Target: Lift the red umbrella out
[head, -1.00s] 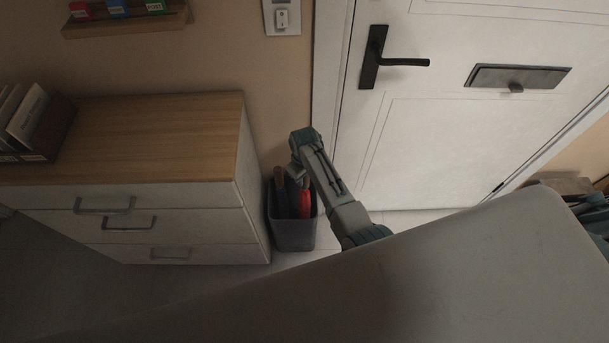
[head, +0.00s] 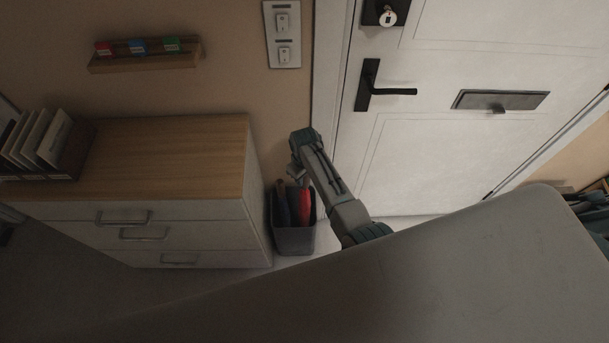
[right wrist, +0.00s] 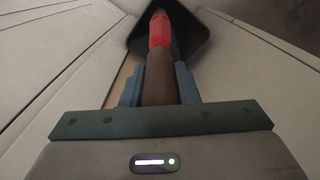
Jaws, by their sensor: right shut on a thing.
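The red umbrella (head: 304,208) stands in a dark grey bin (head: 294,241) on the floor between the drawer cabinet and the door. In the right wrist view its red part (right wrist: 160,32) runs down into the bin (right wrist: 190,40), and a brown handle (right wrist: 159,80) in line with it comes up toward me. My right gripper (head: 297,177) is above the bin, pointing down. In the right wrist view its blue fingers (right wrist: 159,92) are on either side of the brown handle, shut on it. A darker, slim item (head: 282,202) stands left of the red one in the bin. My left gripper is not seen.
A wood-topped drawer cabinet (head: 185,150) stands close left of the bin, with a file holder (head: 75,150) on it. A white door (head: 440,150) with a black handle (head: 385,91) is to the right. A small shelf (head: 145,60) and switches (head: 283,35) are on the wall.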

